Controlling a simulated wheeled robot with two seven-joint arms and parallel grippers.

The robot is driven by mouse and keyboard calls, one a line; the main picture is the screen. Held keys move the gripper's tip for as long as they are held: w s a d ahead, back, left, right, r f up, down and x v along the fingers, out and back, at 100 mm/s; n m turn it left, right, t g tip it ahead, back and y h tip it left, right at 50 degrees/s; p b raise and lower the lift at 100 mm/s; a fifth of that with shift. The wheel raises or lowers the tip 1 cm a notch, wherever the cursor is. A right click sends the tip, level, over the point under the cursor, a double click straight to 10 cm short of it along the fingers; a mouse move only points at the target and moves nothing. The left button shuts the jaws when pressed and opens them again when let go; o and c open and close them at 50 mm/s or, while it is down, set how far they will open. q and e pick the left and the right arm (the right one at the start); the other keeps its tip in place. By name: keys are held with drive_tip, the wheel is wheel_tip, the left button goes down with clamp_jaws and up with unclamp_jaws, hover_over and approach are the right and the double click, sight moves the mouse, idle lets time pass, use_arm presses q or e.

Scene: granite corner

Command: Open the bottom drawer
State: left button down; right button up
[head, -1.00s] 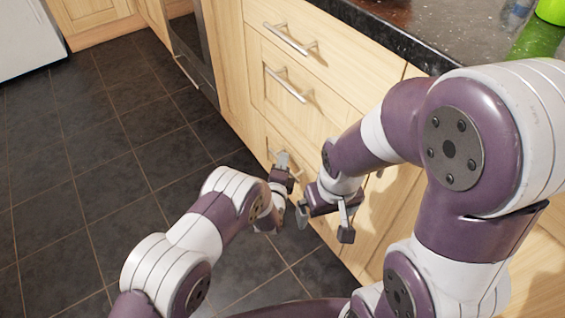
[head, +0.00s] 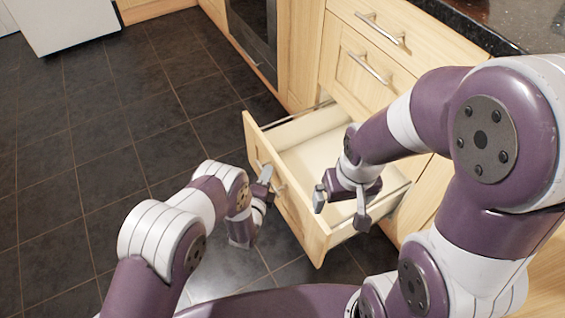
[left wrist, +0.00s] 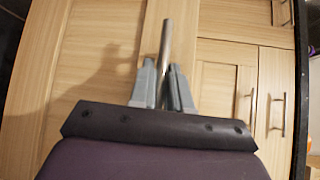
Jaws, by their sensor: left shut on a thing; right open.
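The bottom drawer (head: 301,219) stands pulled out from the wooden cabinet in the head view, and its pale, empty-looking inside shows. My left gripper (head: 262,185) is at the drawer's front. In the left wrist view my left gripper (left wrist: 162,88) is shut on the metal bar handle (left wrist: 166,42), whose bar runs between the two fingers. My right gripper (head: 341,204) is open and empty, over the open drawer in the picture. I cannot tell how high it is above the drawer.
Two closed drawers with bar handles (head: 370,67) are above the open one. A dark granite worktop (head: 470,24) tops the cabinet. An oven (head: 252,38) stands further left. The dark tiled floor (head: 110,130) at left is clear.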

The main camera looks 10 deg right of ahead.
use_arm(q)
drive_tip(key=s+a+p, duration=0.1)
drive_tip(key=s+a, duration=0.1)
drive_tip(key=a, duration=0.3)
drive_tip(key=shift+a, duration=0.4)
drive_tip(key=c, duration=1.2)
unclamp_jaws()
drive_tip(key=shift+p+v, duration=2.25)
drive_tip(key=shift+v, duration=4.1)
